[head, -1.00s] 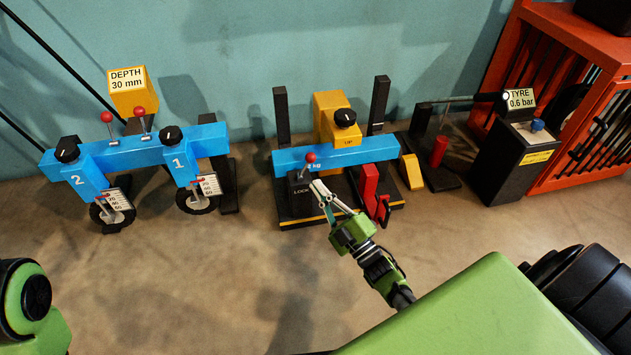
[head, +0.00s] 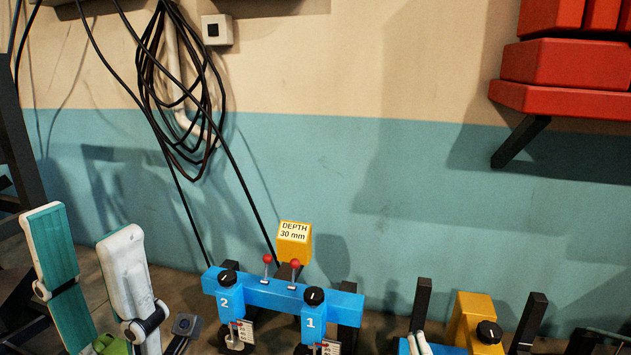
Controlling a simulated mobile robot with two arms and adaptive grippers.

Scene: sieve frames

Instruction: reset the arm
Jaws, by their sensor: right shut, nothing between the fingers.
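A blue two-unit frame (head: 262,289) with red-topped levers stands left of my right gripper, below a yellow DEPTH 30 mm sign (head: 294,243). Black cables (head: 180,90) hang on the wall. A red shelf (head: 560,98) juts out upper right.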

